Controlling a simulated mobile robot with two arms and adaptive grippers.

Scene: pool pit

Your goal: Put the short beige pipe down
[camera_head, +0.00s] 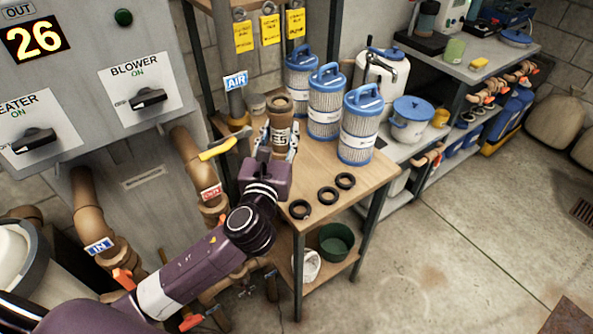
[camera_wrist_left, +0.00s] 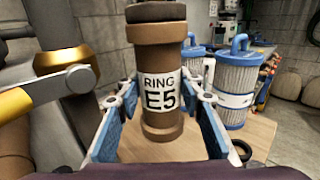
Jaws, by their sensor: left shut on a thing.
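The short beige pipe (camera_head: 280,106) is a brownish-tan tube with flanged ends and a white label reading "RING E5". My left gripper (camera_head: 279,140) is shut on it, with a blue-padded finger on each side. In the left wrist view the pipe (camera_wrist_left: 155,54) stands upright between the fingers (camera_wrist_left: 160,105). Its lower end is over the wooden table top (camera_head: 319,180); I cannot tell whether it touches the wood. In the head view the gripper hides the pipe's lower part. My right gripper is not in view.
Blue-capped filter cartridges (camera_head: 325,110) stand right of the pipe. Black rings (camera_head: 322,194) lie near the table's front edge. A fixed pipe with a yellow lever (camera_head: 217,149) and the AIR pipe (camera_head: 236,106) are on the left.

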